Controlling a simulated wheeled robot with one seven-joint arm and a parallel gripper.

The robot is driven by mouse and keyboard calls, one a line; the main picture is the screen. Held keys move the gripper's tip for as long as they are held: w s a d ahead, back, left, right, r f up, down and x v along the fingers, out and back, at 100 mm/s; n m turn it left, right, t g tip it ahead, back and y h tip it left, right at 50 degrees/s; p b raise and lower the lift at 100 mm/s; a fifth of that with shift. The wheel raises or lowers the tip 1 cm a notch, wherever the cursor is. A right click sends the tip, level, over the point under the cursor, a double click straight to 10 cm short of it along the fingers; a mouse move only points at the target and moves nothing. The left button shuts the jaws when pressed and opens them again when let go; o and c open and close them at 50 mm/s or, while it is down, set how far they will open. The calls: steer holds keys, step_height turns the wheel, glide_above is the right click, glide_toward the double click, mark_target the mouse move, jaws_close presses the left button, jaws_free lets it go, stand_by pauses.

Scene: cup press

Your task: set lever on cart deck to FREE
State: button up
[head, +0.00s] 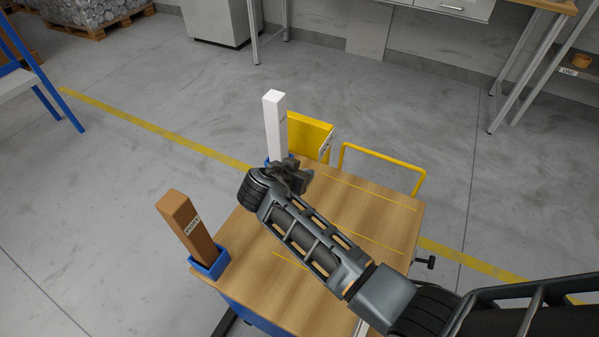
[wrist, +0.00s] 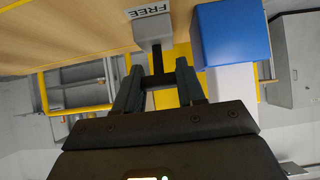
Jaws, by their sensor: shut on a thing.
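In the wrist view, a grey lever block (wrist: 153,32) sits at the edge of the cart deck (wrist: 70,30), beside a FREE label (wrist: 149,11). A short dark stem runs from the block down between my fingers. My gripper (wrist: 158,75) is shut on this lever; the fingers cover part of it. Its exact setting is hard to tell. In the head view, my gripper (head: 297,178) is at the deck's far edge, next to the white post, and hides the lever. The wooden deck (head: 345,215) also shows there.
A white post (head: 275,125) stands in a blue holder close to my gripper; the blue holder (wrist: 232,35) shows in the wrist view. A brown post (head: 187,225) leans in another blue holder (head: 210,263). A yellow box (head: 310,135) and yellow handle (head: 385,160) stand beyond the deck.

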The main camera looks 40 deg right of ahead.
steer(key=o, duration=1)
steer(key=v, duration=0.7)
steer(key=shift+a+r, duration=0.2)
steer(key=shift+a, duration=0.1)
steer(key=shift+s, duration=0.1)
